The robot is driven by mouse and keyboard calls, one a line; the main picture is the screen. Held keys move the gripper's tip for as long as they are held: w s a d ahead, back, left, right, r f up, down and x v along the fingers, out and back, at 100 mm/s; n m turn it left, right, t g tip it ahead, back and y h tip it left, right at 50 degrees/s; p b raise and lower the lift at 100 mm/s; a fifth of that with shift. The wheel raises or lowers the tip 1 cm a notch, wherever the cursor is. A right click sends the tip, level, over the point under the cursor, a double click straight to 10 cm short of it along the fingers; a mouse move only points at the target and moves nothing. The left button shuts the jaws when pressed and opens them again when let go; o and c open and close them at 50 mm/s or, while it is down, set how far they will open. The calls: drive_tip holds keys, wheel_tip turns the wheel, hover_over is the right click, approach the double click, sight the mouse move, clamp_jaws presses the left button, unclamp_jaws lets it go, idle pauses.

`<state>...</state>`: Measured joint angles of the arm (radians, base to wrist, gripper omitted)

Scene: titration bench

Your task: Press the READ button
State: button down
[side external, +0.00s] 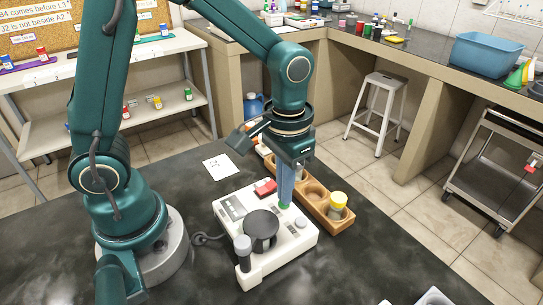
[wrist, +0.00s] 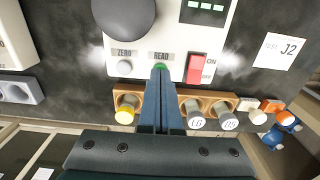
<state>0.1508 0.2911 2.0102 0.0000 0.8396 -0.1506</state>
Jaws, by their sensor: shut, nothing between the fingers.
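The white instrument (side external: 283,255) stands on the dark bench, with a round black lid on top. In the wrist view its panel has a white ZERO button (wrist: 124,67), a green READ button (wrist: 160,67) and a red ON switch (wrist: 199,67). My gripper (side external: 285,202) is shut and empty, pointing down over the panel. In the wrist view its fingertips (wrist: 160,72) are at the READ button and cover part of it. A bit of green (side external: 284,205) shows at the tips in the side view. I cannot tell whether the tips touch or press the button.
A wooden rack (side external: 343,224) stands close behind my gripper, holding a yellow-capped vial (side external: 338,201) and other vials. A card marked J2 (wrist: 280,51) lies on the bench. A cable runs from the instrument toward my base. The bench front is clear.

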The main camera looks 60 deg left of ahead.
drive_tip(key=shift+f, duration=0.3)
drive_tip(key=shift+r, duration=0.1)
wheel_tip(320, 180, up, 7)
drive_tip(key=shift+r, duration=0.2)
idle(0.7)
drive_tip(key=s+a+r+t, duration=0.2)
drive_tip(key=s+t, duration=0.3)
drive_tip(key=s, duration=0.3)
drive_tip(key=shift+a+r+t, duration=0.3)
drive_tip(key=shift+a+r, duration=0.05)
drive_tip(key=shift+a, duration=0.5)
idle(0.9)
